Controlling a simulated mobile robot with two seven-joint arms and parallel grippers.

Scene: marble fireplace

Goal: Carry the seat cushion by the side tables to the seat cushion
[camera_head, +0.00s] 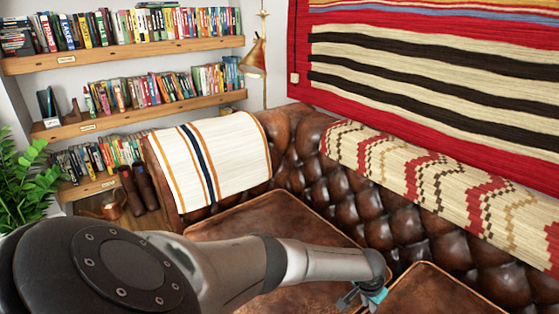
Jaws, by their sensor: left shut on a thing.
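A brown leather seat cushion (275,221) with a piped edge lies at the left end of the tufted sofa, partly hidden by my left arm. A second brown seat cushion (440,292) shows at the bottom right, cut off by the frame edge. My left gripper (362,298) is at the bottom, by the gap between the two cushions. It is shut at the left cushion's right side, seemingly on that cushion; the contact is small and partly cut off. A teal patch shows at its fingers. My right gripper and any side tables are out of view.
The tufted leather sofa back (400,215) rises behind the cushions. A striped cloth (208,160) covers the left armrest and a patterned blanket (440,185) lies over the back. Bookshelves (130,55), a brass lamp (254,58) and a green plant (25,185) stand beyond.

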